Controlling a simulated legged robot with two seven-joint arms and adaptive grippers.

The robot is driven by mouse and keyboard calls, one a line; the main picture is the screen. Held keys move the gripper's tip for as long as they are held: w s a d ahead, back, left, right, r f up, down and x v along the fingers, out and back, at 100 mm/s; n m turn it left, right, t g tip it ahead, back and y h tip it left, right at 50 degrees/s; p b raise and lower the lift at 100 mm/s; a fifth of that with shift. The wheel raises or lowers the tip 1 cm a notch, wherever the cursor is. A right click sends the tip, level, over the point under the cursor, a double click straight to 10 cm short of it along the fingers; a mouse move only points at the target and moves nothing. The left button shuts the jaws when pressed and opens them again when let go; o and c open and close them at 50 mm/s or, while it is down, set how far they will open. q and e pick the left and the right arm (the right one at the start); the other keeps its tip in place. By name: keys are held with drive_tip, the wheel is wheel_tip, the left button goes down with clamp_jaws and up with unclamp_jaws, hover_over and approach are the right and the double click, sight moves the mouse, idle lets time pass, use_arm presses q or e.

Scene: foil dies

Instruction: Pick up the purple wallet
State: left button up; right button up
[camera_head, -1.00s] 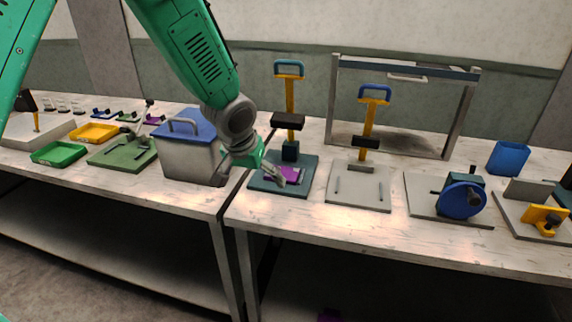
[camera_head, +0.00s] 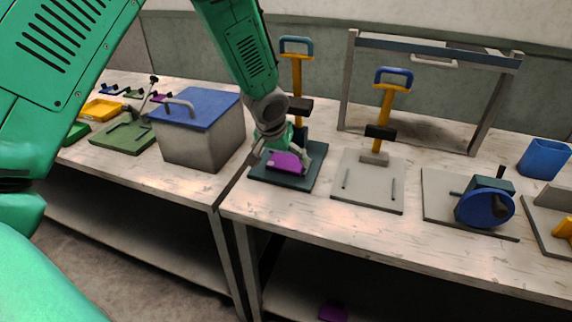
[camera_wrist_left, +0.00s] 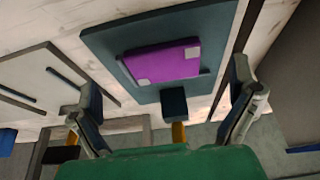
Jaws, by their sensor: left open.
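The purple wallet (camera_head: 286,162) lies flat on the dark teal base plate (camera_head: 316,178) of a press with a yellow column. It shows whole in the left wrist view (camera_wrist_left: 162,61), with pale corner patches, on the same plate. My left gripper (camera_head: 281,157) is open above the wallet, one finger on either side of it in the head view. In the wrist view the fingers (camera_wrist_left: 166,88) are spread wider than the wallet, and nothing is between them. I cannot tell the exact height gap. My right gripper is not in view.
The press column (camera_head: 298,85) stands close behind the wallet. A grey box with a blue lid (camera_head: 200,109) stands left, across the gap between tables. A second press (camera_head: 381,130) stands right. Another purple item (camera_head: 333,312) lies below the table.

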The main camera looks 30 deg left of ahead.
sight(284, 169)
use_arm(q)
drive_tip(key=shift+d+f, duration=0.15)
drive_tip(key=shift+f, duration=0.05)
drive_tip(key=x, duration=0.4)
drive_tip(key=shift+f, duration=0.2)
drive_tip(key=shift+a+f, duration=0.2)
drive_tip(key=shift+a, duration=0.35)
drive_tip(key=shift+s+d, duration=0.1)
drive_tip(key=shift+d, duration=0.05)
drive_tip(key=c, duration=1.1)
drive_tip(key=shift+d+r, duration=0.1)
drive_tip(key=shift+d, duration=0.25)
drive_tip(key=shift+r, duration=0.15)
